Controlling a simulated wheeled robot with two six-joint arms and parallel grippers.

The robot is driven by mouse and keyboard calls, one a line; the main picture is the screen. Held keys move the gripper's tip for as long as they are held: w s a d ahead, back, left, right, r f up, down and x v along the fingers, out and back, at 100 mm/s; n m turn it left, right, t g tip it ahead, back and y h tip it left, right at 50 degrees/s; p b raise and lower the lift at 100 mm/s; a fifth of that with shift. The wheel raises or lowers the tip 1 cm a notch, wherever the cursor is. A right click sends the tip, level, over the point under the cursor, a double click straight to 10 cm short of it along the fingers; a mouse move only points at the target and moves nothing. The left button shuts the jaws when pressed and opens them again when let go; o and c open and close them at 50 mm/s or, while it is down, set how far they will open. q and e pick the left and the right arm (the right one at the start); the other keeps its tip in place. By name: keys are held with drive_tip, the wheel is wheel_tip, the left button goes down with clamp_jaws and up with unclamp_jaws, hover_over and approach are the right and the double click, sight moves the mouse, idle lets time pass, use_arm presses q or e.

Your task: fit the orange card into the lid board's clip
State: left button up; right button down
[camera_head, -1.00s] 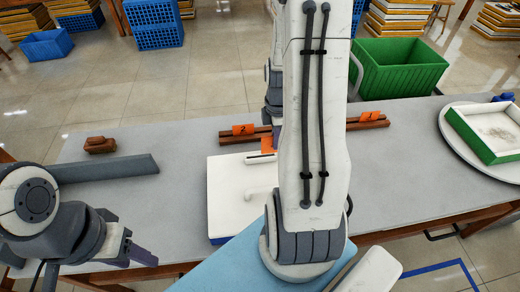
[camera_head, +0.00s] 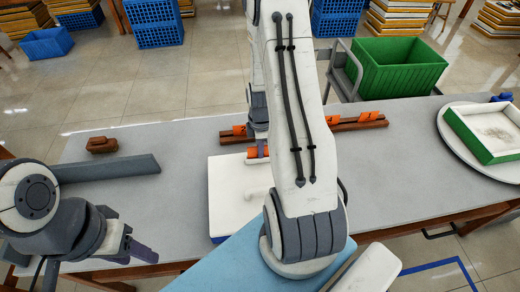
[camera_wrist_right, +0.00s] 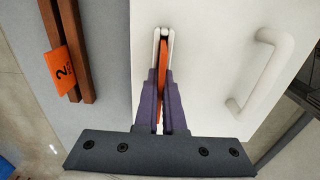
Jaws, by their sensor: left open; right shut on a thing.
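The white lid board (camera_head: 228,205) lies flat on the table; its handle and narrow white clip (camera_wrist_right: 155,48) show in the right wrist view. My right gripper (camera_wrist_right: 163,74) is shut on the orange card (camera_wrist_right: 164,62), held on edge over the board. The card lines up with the clip and seems to lie between its two walls; how deep it sits I cannot tell. In the head view the card (camera_head: 252,153) is partly hidden by my right gripper (camera_head: 262,151). My left gripper (camera_head: 143,252) is open and empty at the table's front left.
A brown rack (camera_head: 285,131) behind the board holds other orange cards (camera_head: 368,117). A brown block (camera_head: 101,145) and a grey bar (camera_head: 110,168) lie at left. A round plate with a green-walled tray (camera_head: 487,137) stands at right. The table's right middle is clear.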

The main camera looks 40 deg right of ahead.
drive_tip(key=shift+f, duration=0.3)
drive_tip(key=c, duration=1)
unclamp_jaws()
drive_tip(key=shift+s, duration=0.1)
drive_tip(key=shift+r, duration=0.4)
wheel_tip(320, 180, up, 12)
drive_tip(key=b, duration=0.1)
drive_tip(key=a+r+m, duration=0.1)
drive_tip(key=a+r, duration=0.1)
drive_tip(key=a, duration=0.6)
drive_tip(key=a+r, duration=0.3)
drive_tip(key=a, duration=0.6)
drive_tip(key=s+a+r+m, duration=0.1)
drive_tip(key=s+a, duration=0.3)
drive_tip(key=s, duration=0.1)
drive_tip(key=s+a+r+m, duration=0.1)
drive_tip(key=s+a, duration=0.4)
drive_tip(key=s+a+m+y, duration=0.1)
drive_tip(key=s+a, duration=0.4)
drive_tip(key=s, duration=0.1)
drive_tip(key=shift+s+r, duration=0.1)
drive_tip(key=shift+r, duration=0.3)
